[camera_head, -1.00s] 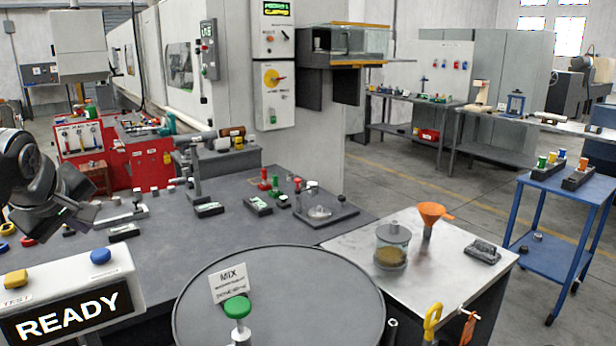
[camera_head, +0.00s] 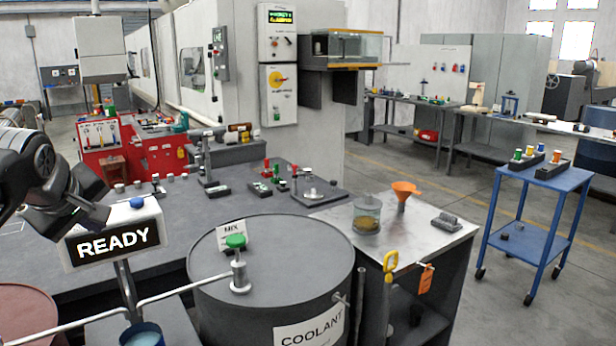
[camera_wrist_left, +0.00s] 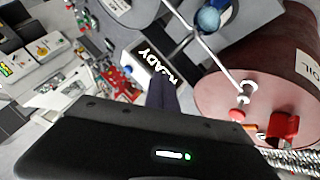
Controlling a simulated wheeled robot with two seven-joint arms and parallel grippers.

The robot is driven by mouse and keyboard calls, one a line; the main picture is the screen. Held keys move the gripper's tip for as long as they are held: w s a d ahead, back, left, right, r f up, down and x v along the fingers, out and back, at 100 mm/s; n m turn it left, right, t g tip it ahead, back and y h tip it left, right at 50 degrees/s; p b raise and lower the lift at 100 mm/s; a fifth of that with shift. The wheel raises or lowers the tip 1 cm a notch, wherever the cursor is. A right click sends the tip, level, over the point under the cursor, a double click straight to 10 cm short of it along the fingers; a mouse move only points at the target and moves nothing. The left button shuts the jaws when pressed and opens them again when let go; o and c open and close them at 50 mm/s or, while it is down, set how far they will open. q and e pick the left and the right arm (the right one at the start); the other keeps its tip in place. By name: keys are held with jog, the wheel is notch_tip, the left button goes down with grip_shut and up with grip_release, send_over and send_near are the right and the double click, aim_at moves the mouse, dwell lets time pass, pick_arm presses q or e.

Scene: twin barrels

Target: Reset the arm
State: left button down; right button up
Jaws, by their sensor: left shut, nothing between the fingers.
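My left gripper (camera_head: 98,212) comes in from the left, dark and pointing toward the sign. Its fingers are closed with nothing between them; in the left wrist view they show as a dark bar (camera_wrist_left: 168,95). In the head view the gripper overlaps the left part of the READY box (camera_head: 150,238), and I cannot tell whether they touch. The READY box also shows in the left wrist view (camera_wrist_left: 140,62). My right gripper is in neither view.
A grey COOLANT barrel (camera_head: 300,262) with a green-topped valve (camera_head: 236,242) stands in front. A reddish OIL barrel (camera_wrist_left: 265,95) is at the left. Thin pipes run to a blue cup (camera_head: 142,334). A workbench (camera_head: 135,205) lies behind. Floor is open around the blue cart (camera_head: 530,240).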

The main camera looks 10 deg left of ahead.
pick_arm(q)
jog(key=w+d+f+m+t+h, duration=0.3)
jog(key=w+d+f+m, duration=0.4)
jog(key=w+d+f, duration=0.35)
jog(key=d+f+m+g+h, duration=0.15)
jog(key=d+f, duration=0.35)
jog(key=f, duration=0.8)
jog(key=d+f+m+g+h, duration=0.15)
jog(key=d+f, duration=0.35)
jog(key=f, duration=0.8)
jog(key=s+d+f+m+g, duration=0.1)
jog(key=s+d+f, duration=0.3)
jog(key=s+f, duration=0.3)
jog(key=s+d+f+g, duration=0.2)
jog(key=s+d+f, duration=0.25)
jog(key=f, duration=0.35)
jog(key=s+d+f+g, duration=0.1)
jog(key=s+d+f, duration=0.1)
jog(key=s+f, duration=0.2)
jog(key=s+d+f+g+h, duration=0.1)
jog(key=s+f, duration=0.3)
jog(key=s, duration=0.6)
jog(key=s+d+f+g, duration=0.3)
jog(key=s+d+f, duration=0.1)
jog(key=s, duration=0.4)
jog(key=shift+m+h, duration=0.3)
jog(key=shift+f, duration=0.1)
